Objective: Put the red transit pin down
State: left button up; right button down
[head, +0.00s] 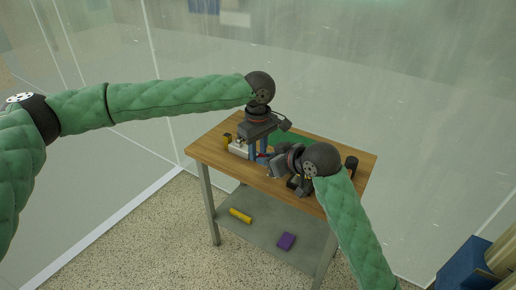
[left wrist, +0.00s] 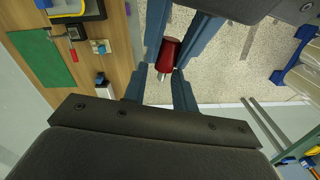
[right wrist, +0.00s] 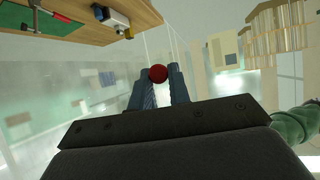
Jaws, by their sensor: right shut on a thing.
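The red transit pin (left wrist: 168,54), with a silver tip, is held in the air beside the table edge, above the floor. My right gripper (head: 270,167) is shut on it; its red round end (right wrist: 158,74) shows between the right fingertips. In the left wrist view, the right fingers appear to come in from the top, on both sides of the red part. My left gripper (head: 259,158) points down close to the right one. Its fingers are apart near the silver tip; I cannot tell whether they touch the pin.
The wooden table (head: 215,149) carries a green mat (left wrist: 40,65), a white block (head: 238,150) and small dark parts. Its lower shelf (head: 262,232) holds a yellow cylinder (head: 240,215) and a purple block (head: 286,241). Glass walls stand around. The two grippers are crowded together.

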pick_arm(q)
grip_shut()
pick_arm(e)
jog(key=c, duration=1.3)
grip_release()
jog(key=shift+o, duration=0.3)
